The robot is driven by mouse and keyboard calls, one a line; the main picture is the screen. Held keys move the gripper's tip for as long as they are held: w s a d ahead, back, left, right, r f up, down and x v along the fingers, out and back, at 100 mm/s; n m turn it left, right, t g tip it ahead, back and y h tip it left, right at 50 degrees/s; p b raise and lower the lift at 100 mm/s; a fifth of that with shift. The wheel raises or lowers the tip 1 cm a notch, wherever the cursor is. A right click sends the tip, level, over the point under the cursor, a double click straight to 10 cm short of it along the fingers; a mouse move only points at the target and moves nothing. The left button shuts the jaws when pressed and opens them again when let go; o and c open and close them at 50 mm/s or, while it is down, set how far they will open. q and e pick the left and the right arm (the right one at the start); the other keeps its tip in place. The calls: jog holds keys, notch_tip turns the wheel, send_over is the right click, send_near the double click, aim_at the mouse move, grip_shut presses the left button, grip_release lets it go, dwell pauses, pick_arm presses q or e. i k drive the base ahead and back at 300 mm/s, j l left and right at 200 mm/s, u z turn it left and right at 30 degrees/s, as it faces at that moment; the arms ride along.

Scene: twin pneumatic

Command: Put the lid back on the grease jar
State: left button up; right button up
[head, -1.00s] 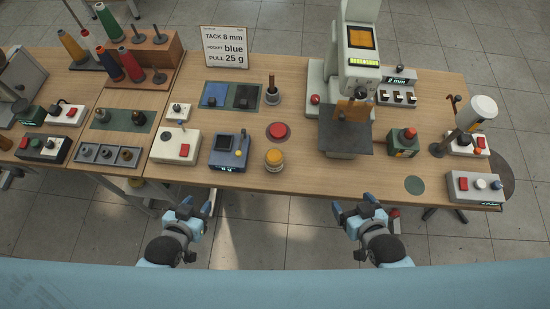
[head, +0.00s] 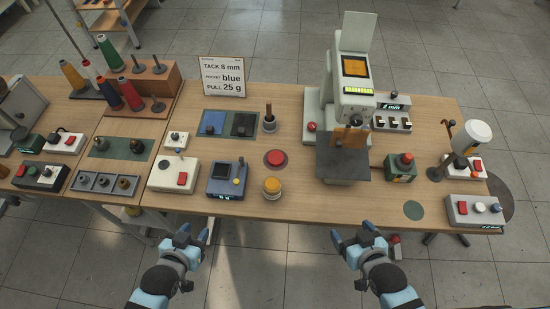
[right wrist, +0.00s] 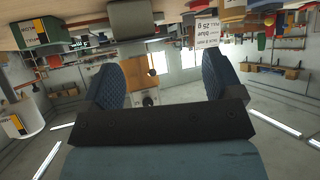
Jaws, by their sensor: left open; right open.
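A small jar with a yellow-orange top surface (head: 272,187), which looks like the grease jar, stands near the table's front edge in the head view. Just behind it lies a round red disc (head: 275,158) with a darker rim, which looks like the lid; it is apart from the jar. My left gripper (head: 192,237) is open and empty in front of the table, left of the jar. My right gripper (head: 354,236) is open and empty in front of the table, right of the jar. The right wrist view shows its two spread fingers (right wrist: 162,85) with nothing between them.
A blue scale-like device (head: 227,181) stands left of the jar. A brush in a grey cup (head: 269,120) stands behind the disc. A pressing machine (head: 343,166) stands to the right.

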aim_at(273, 184)
jog(key=i+j+z, duration=0.25)
jog(key=j, duration=0.8)
jog(key=j+z, duration=0.2)
jog(key=j, duration=0.8)
jog(key=k, duration=0.05)
